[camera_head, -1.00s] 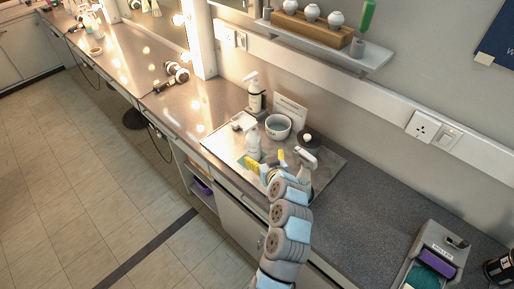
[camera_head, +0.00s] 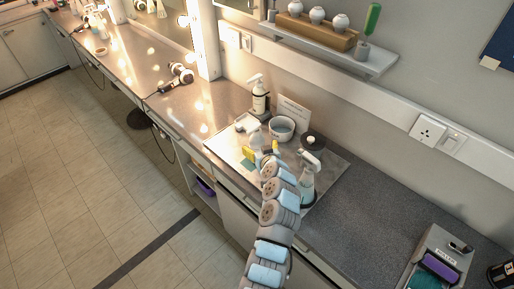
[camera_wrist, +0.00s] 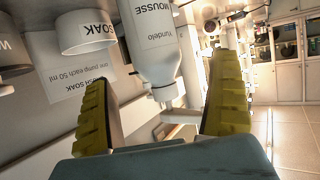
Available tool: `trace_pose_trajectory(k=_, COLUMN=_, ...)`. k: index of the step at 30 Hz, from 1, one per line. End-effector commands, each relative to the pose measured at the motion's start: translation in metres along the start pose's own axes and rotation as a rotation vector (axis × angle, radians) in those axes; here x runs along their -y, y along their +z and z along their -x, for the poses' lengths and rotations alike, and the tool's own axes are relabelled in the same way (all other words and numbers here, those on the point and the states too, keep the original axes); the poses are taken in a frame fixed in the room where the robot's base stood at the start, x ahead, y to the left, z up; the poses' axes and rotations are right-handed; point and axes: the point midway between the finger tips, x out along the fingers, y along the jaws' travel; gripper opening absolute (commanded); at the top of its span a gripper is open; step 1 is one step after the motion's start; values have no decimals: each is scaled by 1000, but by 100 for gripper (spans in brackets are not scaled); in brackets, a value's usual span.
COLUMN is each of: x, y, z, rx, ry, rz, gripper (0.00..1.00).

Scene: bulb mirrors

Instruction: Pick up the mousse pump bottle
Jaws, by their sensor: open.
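The mousse pump bottle (camera_wrist: 155,45) is white, with "MOUSSE" reading upside down in the wrist view. Its narrow neck points down in that picture and shows between my two yellow fingers. My gripper (camera_head: 262,151) is open, with fingers apart on either side of the bottle as seen from the wrist (camera_wrist: 163,72). I see gaps between the bottle and the fingers. The contact and exact depth cannot be told.
A card (camera_head: 294,112) stands behind the bowl.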

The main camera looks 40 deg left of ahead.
Motion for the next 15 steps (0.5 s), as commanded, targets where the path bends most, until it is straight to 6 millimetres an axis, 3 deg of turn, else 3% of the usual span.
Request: trace_pose_trajectory(k=15, x=-1, y=0, z=-22, rx=1, ry=-1, rz=-1, gripper=92)
